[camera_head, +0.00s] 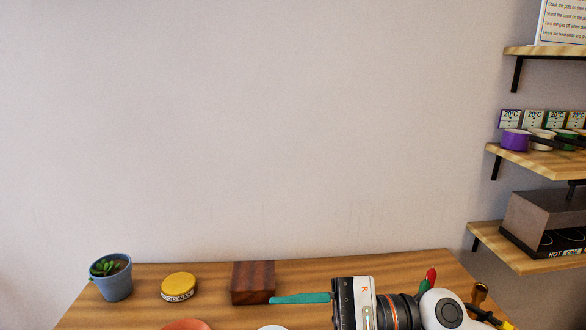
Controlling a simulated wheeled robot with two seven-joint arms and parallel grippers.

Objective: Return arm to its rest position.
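My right arm (448,309) comes in at the bottom right, over the table's right part, with a white rounded link and orange rings. The boxy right gripper housing (352,304), marked R, is at its left end and cut off by the bottom edge. Its fingertips do not show, so I cannot tell its opening. A teal, narrow object (300,298) sticks out to the left of the housing; I cannot tell whether it is held or lies behind. My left arm and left gripper are not in view.
The wooden table (215,276) bears a potted plant (112,280), a yellow wax tin (179,287), a dark wooden block (253,283) and an orange-red round thing (186,325). A red-and-green item (428,281) stands behind my arm. Wall shelves (540,162) hang at right. Space above the table is clear.

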